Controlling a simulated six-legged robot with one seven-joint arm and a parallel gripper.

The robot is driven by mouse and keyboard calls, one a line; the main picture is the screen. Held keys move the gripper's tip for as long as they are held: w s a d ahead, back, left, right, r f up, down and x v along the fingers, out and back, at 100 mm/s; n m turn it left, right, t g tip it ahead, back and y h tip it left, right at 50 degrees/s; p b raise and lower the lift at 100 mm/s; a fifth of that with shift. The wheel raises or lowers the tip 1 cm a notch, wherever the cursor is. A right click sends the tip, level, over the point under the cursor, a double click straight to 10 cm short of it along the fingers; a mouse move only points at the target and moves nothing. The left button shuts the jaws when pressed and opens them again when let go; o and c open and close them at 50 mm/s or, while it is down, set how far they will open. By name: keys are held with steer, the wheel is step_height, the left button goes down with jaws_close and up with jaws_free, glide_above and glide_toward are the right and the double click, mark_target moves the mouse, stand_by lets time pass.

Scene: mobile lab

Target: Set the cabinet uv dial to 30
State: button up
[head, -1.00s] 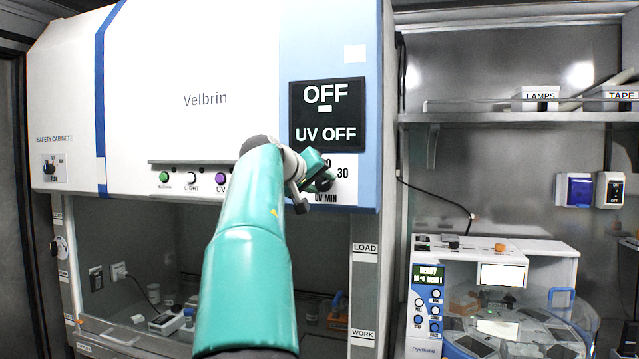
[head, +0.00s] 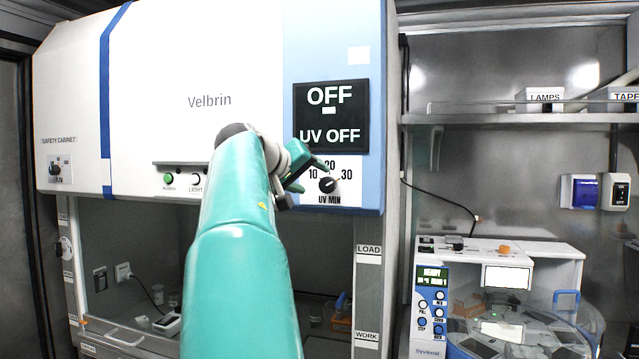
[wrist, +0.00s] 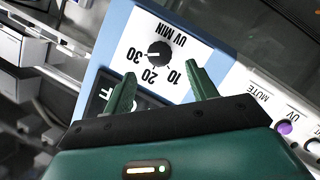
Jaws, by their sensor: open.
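The UV dial (head: 328,185) is a small black knob on a white plate marked 10, 20, 30 and UV MIN, at the cabinet's lower right. It also shows in the wrist view (wrist: 159,53), upside down, just beyond the fingertips. A light mark on the knob appears to face the 30 side, but it is small. My gripper (wrist: 160,72) is open, with nothing between its green fingers. In the head view my gripper (head: 315,168) is just left of the dial and seems apart from it. The black display (head: 331,117) above reads OFF and UV OFF.
Green (head: 168,179) and white (head: 196,180) buttons sit left of the dial; my arm hides part of that row. A purple UV button (wrist: 284,128) shows in the wrist view. A centrifuge-like machine (head: 500,250) stands right, below a shelf (head: 470,118).

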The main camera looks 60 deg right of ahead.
steer(key=v, duration=0.7)
steer(key=shift+a, duration=0.1)
steer(key=w+a+f+n+t+y, duration=0.3)
steer(key=a+f+t+y, duration=0.1)
steer(key=a+f, duration=0.65)
steer(key=w+a+f+n+t+y, duration=0.3)
steer(key=w+a+f+y, duration=0.1)
steer(key=a+f, duration=0.65)
steer(key=s+a+f+n+y, duration=0.2)
steer(key=s+a+f+y, duration=0.1)
steer(key=a+f, duration=0.8)
steer(key=s+a+f+n+y, duration=0.2)
steer(key=s+a+f, duration=0.4)
steer(key=a+f, duration=0.5)
steer(key=shift+s+a+n+y, duration=0.3)
steer(key=shift+a+y, duration=0.5)
steer(key=shift+a, duration=0.1)
steer(key=shift+f, duration=0.1)
steer(key=c, duration=0.5)
steer(key=shift+o, duration=0.2)
steer(key=shift+d, duration=0.15)
steer(key=shift+d, duration=0.1)
